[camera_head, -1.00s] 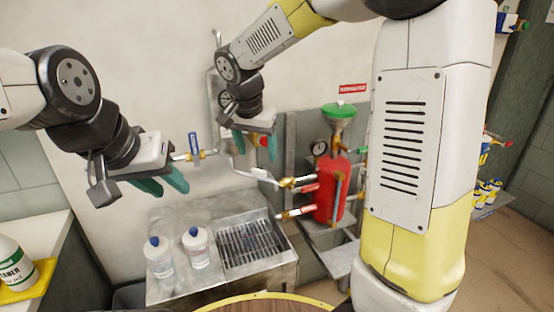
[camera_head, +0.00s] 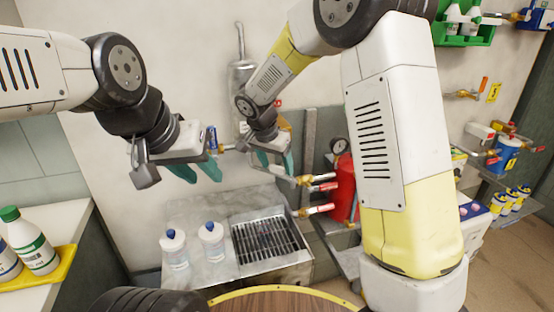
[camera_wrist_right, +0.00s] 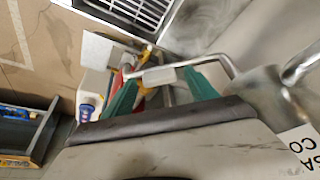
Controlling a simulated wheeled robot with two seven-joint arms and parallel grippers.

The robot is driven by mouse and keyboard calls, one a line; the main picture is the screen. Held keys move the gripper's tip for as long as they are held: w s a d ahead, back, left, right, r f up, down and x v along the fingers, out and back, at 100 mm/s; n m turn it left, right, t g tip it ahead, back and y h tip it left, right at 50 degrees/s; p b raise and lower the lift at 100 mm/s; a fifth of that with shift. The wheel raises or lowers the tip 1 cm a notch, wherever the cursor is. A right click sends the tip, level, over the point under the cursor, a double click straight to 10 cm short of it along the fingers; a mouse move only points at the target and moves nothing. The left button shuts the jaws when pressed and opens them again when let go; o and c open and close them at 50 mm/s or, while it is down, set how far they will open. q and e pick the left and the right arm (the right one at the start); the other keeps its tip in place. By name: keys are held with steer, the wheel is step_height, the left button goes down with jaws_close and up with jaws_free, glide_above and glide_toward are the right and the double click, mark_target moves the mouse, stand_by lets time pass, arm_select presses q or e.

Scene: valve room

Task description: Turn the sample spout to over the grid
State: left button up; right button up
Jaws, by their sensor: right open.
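The sample spout (camera_wrist_right: 222,66) is a thin bent metal pipe with a pale sleeve (camera_wrist_right: 160,76), seen in the right wrist view. My right gripper (camera_wrist_right: 158,92) is open, with a teal finger on each side of the sleeve; contact cannot be told. In the head view my right gripper (camera_head: 275,163) is at the spout and hides much of it. The grid (camera_head: 268,238) is a dark slotted grate in the metal bench, below and in front of the right gripper. My left gripper (camera_head: 195,172) is open and empty, left of the right one.
Two white bottles (camera_head: 211,242) with blue caps stand on the bench left of the grid. A yellow tray (camera_head: 52,278) with bottles sits at the far left.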

jaws_close()
stand_by(0.3)
